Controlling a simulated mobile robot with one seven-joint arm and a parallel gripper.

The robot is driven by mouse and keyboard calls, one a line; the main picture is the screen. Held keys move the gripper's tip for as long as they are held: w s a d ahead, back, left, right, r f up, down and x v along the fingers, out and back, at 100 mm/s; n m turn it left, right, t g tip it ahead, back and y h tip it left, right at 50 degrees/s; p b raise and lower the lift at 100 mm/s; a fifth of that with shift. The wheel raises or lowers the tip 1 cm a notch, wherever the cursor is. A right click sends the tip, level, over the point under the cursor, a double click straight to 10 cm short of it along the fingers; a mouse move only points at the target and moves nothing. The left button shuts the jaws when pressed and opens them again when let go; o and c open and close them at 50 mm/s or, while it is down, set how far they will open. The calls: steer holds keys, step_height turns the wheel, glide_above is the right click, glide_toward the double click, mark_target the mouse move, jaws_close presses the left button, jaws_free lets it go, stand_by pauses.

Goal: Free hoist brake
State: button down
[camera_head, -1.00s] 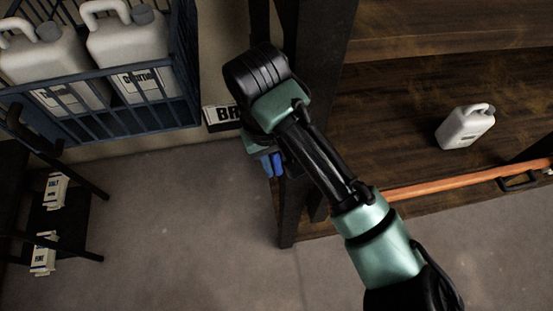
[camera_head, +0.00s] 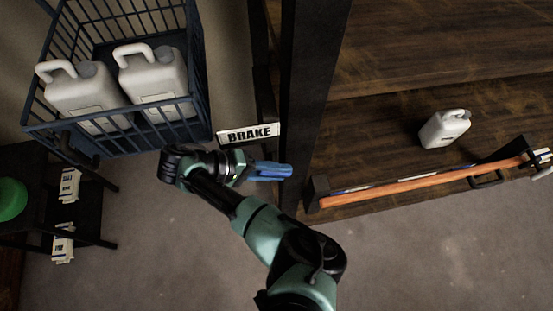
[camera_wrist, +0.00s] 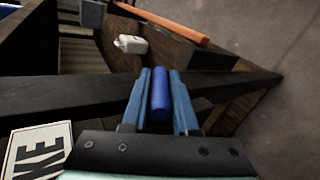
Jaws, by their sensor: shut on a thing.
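My gripper (camera_head: 286,171) is just below the BRAKE sign (camera_head: 249,133), beside the dark upright post (camera_head: 305,110) in the head view. In the wrist view, the fingers of my gripper (camera_wrist: 160,73) are on either side of a blue round handle (camera_wrist: 160,97) and shut on it. The handle lies lengthwise between the fingers. What it joins to is hidden. Part of the sign also shows in the wrist view (camera_wrist: 38,152).
A blue wire basket (camera_head: 172,134) holding two white jugs (camera_head: 152,78) hangs at upper left. A dark stand (camera_head: 85,222) is below it. At right, a wooden shelf (camera_head: 400,90) bears a white jug (camera_head: 444,129); an orange bar (camera_head: 420,184) runs along its front. The floor (camera_head: 420,255) is clear.

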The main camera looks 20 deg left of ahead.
steer(key=shift+a+t+h, duration=0.15)
steer(key=shift+t+h, duration=0.25)
steer(key=shift+h, duration=0.2)
steer(key=shift+s+f+h, duration=0.1)
steer(key=shift+h, duration=0.2)
steer(key=t+h+b, duration=0.1)
steer(key=t+h, duration=0.1)
steer(key=shift+h, duration=0.3)
steer(key=shift+t+h+b, duration=0.35)
steer(key=shift+t+h, duration=0.05)
steer(key=shift+h, duration=0.1)
steer(key=shift+r, duration=0.25)
steer(key=c, duration=0.7)
jaws_free()
steer(key=shift+w, duration=0.2)
steer(key=shift+d, duration=0.2)
